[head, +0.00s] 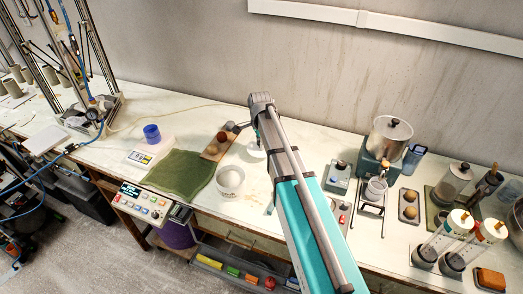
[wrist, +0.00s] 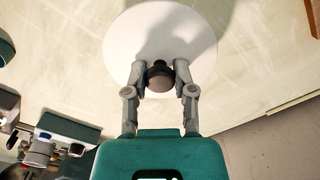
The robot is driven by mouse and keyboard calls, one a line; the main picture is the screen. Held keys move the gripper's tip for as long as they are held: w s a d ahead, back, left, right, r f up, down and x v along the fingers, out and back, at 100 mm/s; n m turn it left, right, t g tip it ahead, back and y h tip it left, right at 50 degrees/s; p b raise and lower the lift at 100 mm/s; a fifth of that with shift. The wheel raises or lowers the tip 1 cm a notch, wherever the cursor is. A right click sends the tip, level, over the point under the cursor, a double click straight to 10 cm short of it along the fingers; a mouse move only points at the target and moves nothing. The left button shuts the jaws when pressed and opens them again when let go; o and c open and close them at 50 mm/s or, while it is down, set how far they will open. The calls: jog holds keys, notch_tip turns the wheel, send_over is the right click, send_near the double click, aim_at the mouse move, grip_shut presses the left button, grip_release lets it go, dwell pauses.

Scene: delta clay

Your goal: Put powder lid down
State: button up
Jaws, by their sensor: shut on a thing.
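The powder lid is a round white disc (wrist: 122,38) with a dark knob (wrist: 160,78) at its middle. In the wrist view my gripper (wrist: 160,72) is shut on the knob, one finger on each side. In the head view the lid (head: 254,151) shows as a small white patch, partly hidden by my arm, over the pale worktop. I cannot tell whether it touches the worktop. An open white tub (head: 230,178) with pale contents stands to the lid's lower left.
A wooden board (head: 214,149) with round balls lies left of the lid, beside a green cloth (head: 180,176). A scale with a blue cup (head: 152,133) is farther left. Devices and a lidded steel pot (head: 388,138) stand to the right. The worktop behind the board looks clear.

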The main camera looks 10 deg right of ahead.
jog(key=shift+w+d+f+b, duration=0.1)
jog(key=shift+w+f+b, duration=0.2)
jog(key=shift+f, duration=0.3)
jog(key=shift+s+f+b, duration=0.1)
jog(key=shift+f+b, duration=1.1)
jog(key=o, duration=0.8)
jog(key=shift+f, duration=0.1)
jog(key=shift+o, duration=0.2)
notch_tip(320, 180, up, 12)
jog(key=p, duration=1.2)
jog(key=shift+s, duration=0.1)
